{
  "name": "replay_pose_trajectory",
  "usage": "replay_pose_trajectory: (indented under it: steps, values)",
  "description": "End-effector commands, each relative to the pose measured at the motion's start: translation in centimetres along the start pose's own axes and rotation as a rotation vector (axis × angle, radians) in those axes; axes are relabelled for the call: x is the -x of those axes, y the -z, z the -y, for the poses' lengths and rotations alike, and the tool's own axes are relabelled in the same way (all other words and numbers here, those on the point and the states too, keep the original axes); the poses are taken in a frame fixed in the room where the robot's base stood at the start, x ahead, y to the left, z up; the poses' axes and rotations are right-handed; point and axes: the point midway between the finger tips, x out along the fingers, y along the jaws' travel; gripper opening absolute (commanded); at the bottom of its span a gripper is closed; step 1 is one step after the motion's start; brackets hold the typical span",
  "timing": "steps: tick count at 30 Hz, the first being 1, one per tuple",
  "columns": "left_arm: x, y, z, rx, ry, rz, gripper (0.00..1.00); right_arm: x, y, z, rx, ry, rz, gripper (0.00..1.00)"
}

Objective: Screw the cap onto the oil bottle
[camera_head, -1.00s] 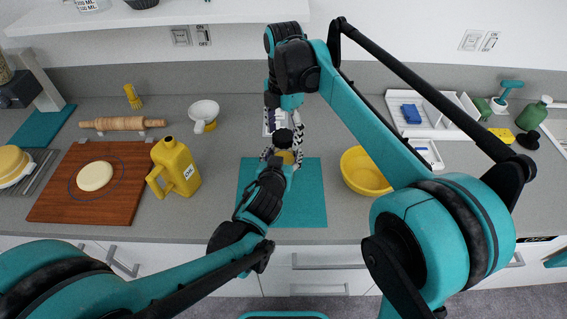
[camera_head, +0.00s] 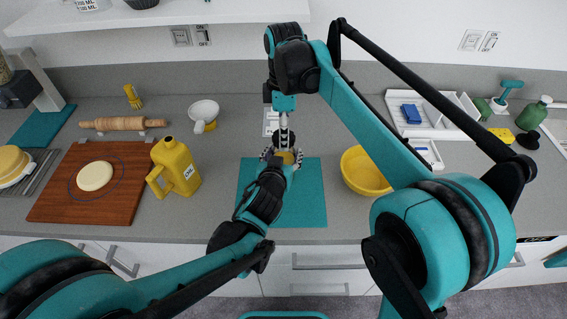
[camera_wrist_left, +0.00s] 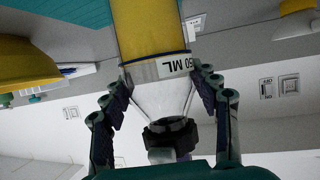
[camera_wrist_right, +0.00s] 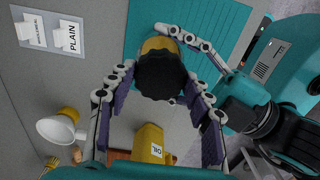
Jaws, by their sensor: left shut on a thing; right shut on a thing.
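The bottle holding yellow liquid (camera_wrist_left: 150,30) has a clear upper part and a label ending in "50 ML". It stands over the teal mat (camera_head: 308,205). My left gripper (camera_head: 285,157) is shut around its side. The black cap (camera_wrist_right: 160,75) sits at the bottle's top; it also shows in the left wrist view (camera_wrist_left: 170,132). My right gripper (camera_wrist_right: 158,82) is above, its fingers on either side of the cap, shut on it. I cannot tell how far the cap is threaded. A yellow jug marked "OIL" (camera_head: 176,168) stands at the left.
A yellow bowl (camera_head: 365,171) is right of the mat. A wooden board (camera_head: 125,195) with dough lies at the left, a rolling pin (camera_head: 122,124) behind it. A white tray (camera_head: 432,118) is back right.

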Motion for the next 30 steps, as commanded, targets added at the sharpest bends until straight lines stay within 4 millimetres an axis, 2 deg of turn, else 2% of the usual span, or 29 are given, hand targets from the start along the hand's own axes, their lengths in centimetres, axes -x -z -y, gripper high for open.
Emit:
replay_pose_trajectory:
  steps: [24, 27, 30]
  values:
    - [-0.02, 0.0, 0.04, 0.001, 0.001, 0.0, 0.0, -0.18, -0.01, 0.06, -2.004, -0.003, 0.0, 0.16]
    - [-0.02, 0.0, 0.04, 0.001, 0.001, 0.0, 0.0, -0.2, 0.0, 0.07, -2.215, -0.004, 0.0, 0.16]
    - [-0.02, 0.0, 0.04, 0.001, 0.001, 0.0, 0.0, -0.2, 0.0, 0.07, -2.335, -0.004, 0.0, 0.16]
